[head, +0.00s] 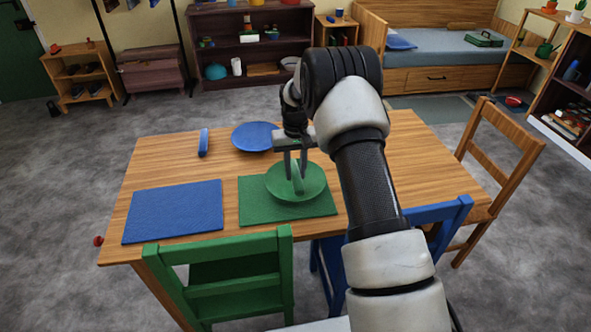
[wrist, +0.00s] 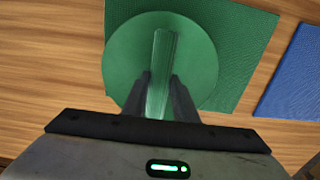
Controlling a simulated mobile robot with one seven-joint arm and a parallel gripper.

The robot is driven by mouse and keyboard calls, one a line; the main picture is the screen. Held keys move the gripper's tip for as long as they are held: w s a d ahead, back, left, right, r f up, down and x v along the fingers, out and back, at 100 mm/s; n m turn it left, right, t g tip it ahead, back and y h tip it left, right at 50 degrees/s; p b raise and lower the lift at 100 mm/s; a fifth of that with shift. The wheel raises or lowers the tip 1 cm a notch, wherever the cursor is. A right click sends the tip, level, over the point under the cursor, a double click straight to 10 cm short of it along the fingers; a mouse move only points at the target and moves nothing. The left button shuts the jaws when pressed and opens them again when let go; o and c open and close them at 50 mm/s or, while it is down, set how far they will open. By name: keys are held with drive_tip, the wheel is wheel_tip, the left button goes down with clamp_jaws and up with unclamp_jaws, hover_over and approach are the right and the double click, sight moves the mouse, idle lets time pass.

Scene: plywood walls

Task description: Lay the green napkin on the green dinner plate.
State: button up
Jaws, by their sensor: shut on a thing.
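The green dinner plate (head: 312,188) lies on a green placemat (head: 258,212) on the wooden table; the plate also shows in the wrist view (wrist: 120,60). The green napkin (head: 297,178) is a narrow folded strip. My gripper (head: 295,176) points down over the plate and is shut on the napkin. In the wrist view the napkin (wrist: 161,70) stands between the two fingers (wrist: 160,85) and extends over the plate. I cannot tell whether the napkin touches the plate.
A blue placemat (head: 173,211) lies at the left of the table. A blue plate (head: 254,136) and a blue rolled napkin (head: 203,142) lie toward the back. A green chair (head: 222,262), a blue chair (head: 440,212) and a wooden chair (head: 505,155) stand around the table.

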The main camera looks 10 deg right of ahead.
drive_tip(key=shift+f, duration=0.2)
drive_tip(key=o, duration=1.1)
wheel_tip(320, 180, up, 18)
drive_tip(key=p, duration=0.1)
drive_tip(key=shift+f+p, duration=0.25)
drive_tip(key=shift+p, duration=0.15)
